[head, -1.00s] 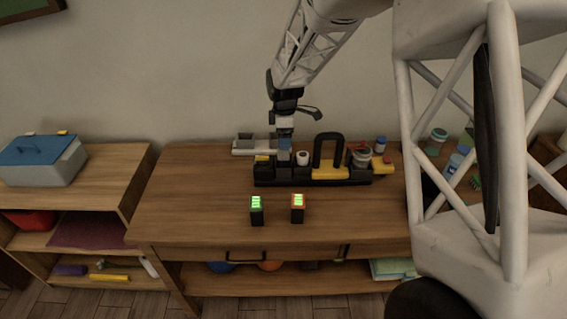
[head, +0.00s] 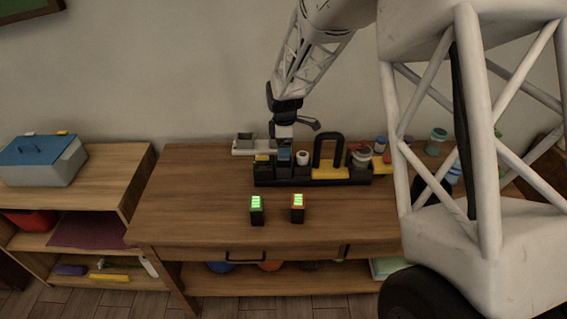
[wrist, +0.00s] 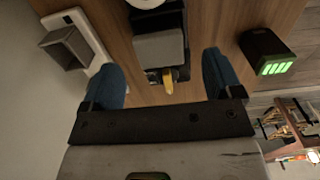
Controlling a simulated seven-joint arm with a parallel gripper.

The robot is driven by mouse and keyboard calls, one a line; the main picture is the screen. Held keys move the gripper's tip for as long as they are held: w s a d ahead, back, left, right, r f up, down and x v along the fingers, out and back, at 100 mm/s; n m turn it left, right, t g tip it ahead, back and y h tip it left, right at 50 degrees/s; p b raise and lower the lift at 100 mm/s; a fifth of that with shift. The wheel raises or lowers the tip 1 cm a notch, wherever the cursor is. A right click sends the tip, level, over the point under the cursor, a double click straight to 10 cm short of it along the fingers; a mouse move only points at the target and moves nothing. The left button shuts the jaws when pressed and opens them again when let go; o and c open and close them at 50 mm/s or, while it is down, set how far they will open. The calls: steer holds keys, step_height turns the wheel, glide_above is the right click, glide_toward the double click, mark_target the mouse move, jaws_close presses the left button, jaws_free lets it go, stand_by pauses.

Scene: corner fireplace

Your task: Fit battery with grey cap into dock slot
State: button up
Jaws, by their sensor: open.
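My gripper (head: 284,153) is open over the left end of a black rack (head: 328,182) on the table. In the wrist view its two blue fingers (wrist: 158,62) stand apart, with a dark block with a grey top (wrist: 160,47) between and ahead of them. This may be the grey-capped battery; contact cannot be told. A grey open-topped holder (wrist: 64,48) on a white base, perhaps the dock slot, lies left of the fingers; in the head view it is behind the rack (head: 245,143). In the head view the fingers hide the block.
Two dark batteries with lit green bars, one green-rimmed (head: 257,210) and one orange-rimmed (head: 297,207), stand in front of the rack. A black arch handle (head: 328,148) and a jar (head: 361,156) are to the right. The table's front left is clear.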

steer(key=shift+f, duration=2.05)
steer(key=shift+c, duration=0.4)
steer(key=c, duration=1.1)
steer(key=shift+r, duration=0.1)
steer(key=shift+r, duration=4.95)
